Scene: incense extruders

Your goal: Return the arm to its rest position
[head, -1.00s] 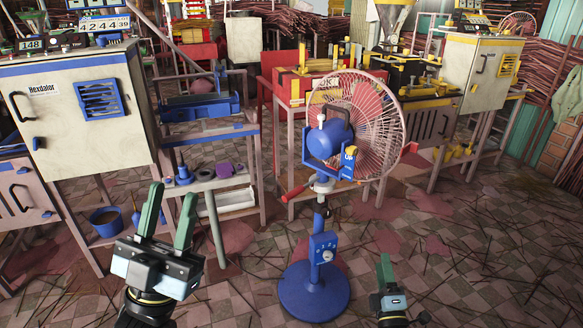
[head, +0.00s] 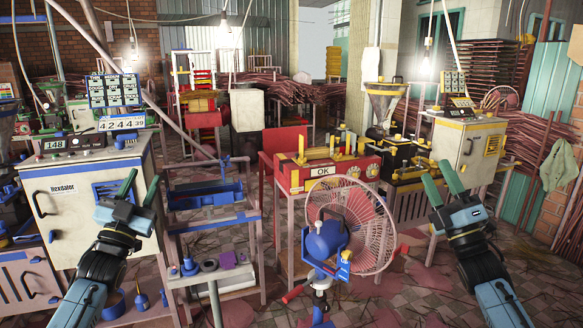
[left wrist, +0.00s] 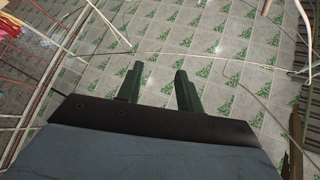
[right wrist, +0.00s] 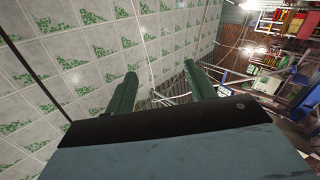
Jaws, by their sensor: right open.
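My left gripper (head: 133,194) is raised in front of the white-and-blue cabinet at the left of the head view. Its two green fingers are apart with nothing between them; they also show in the left wrist view (left wrist: 160,85) against a tiled surface. My right gripper (head: 437,182) is raised at the right of the head view, in front of the yellow-trimmed machines. Its green fingers are spread and empty, and they show in the right wrist view (right wrist: 158,85). Both of my arms come up from the bottom edge.
A blue fan with a pink guard (head: 349,226) stands between my arms at the front. The white-and-blue cabinet (head: 62,205) is behind my left gripper. A red machine marked OK (head: 335,177) stands behind the fan. Sticks litter the tiled floor (head: 395,310).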

